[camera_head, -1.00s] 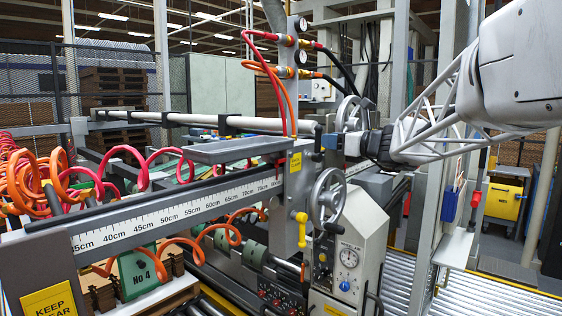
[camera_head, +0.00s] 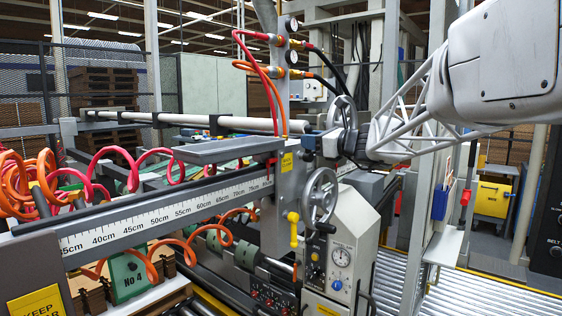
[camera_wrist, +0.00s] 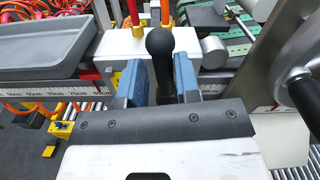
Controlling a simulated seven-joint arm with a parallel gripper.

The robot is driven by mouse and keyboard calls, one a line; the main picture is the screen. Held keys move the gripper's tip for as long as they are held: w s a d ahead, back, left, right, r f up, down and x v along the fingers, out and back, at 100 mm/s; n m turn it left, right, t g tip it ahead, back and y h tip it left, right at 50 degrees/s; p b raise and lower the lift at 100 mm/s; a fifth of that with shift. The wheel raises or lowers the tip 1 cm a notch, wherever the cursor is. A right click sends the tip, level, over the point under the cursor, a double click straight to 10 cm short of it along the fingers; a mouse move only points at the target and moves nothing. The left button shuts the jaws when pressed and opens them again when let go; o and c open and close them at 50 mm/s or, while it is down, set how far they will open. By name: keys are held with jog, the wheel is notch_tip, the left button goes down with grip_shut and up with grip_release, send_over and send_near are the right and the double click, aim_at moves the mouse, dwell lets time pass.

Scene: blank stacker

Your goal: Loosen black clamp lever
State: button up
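The black clamp lever (camera_wrist: 160,44) has a round ball knob on a dark stem and stands upright in the wrist view. My gripper (camera_wrist: 160,80) has two blue fingers, one on each side of the stem. Gaps show between the stem and both fingers, so the gripper is open around the lever and not clamped on it. The lower stem is partly hidden by the gripper body. In the head view my gripper (camera_head: 326,143) is at the clamp block above the measuring rail; the lever is too small to make out clearly there.
A grey tray (camera_wrist: 45,45) lies left of the gripper above the scale rail (camera_head: 165,212). A metal handwheel (camera_head: 321,195) stands below the gripper, with a yellow-handled lever (camera_head: 293,229) beside it. Red and orange air hoses (camera_head: 265,85) rise close behind the clamp.

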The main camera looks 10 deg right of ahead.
jog(key=n, duration=0.2)
jog(key=s+a+f+n, duration=0.1)
jog(key=n, duration=0.2)
jog(key=s+a+n, duration=0.1)
jog(key=n, duration=0.1)
jog(key=shift+s+a+f+n, duration=0.1)
jog(key=shift+f+n, duration=0.25)
jog(key=shift+n, duration=0.05)
jog(key=n, duration=0.1)
jog(key=f+n, duration=0.1)
jog(key=n, duration=0.1)
jog(key=shift+s+a+f+n, duration=0.15)
jog(key=shift+s+a+n, duration=0.15)
jog(key=shift+s+n, duration=0.1)
jog(key=f+n, duration=0.1)
jog(key=n, duration=0.2)
jog(key=shift+a+f, duration=0.15)
jog(key=shift+f, duration=0.05)
jog(key=v, duration=0.9)
dwell(0.6)
